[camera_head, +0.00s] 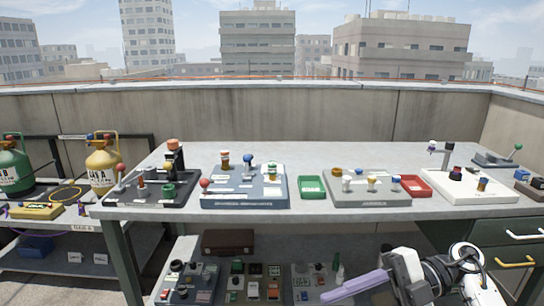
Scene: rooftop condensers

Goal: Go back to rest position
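My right arm comes in at the lower right, with my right gripper (385,282) in front of the table's front edge. A long pale purple bar (352,287) sticks out to the left from it; I cannot tell whether it is a finger or a held thing. The gap between the fingers is not visible. My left gripper is not in view.
The grey table (320,154) carries a blue-grey panel (243,200), a green tray (312,187), a grey panel (368,200), a red tray (416,186) and a white panel (470,192). Gas cylinders (103,157) stand at left.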

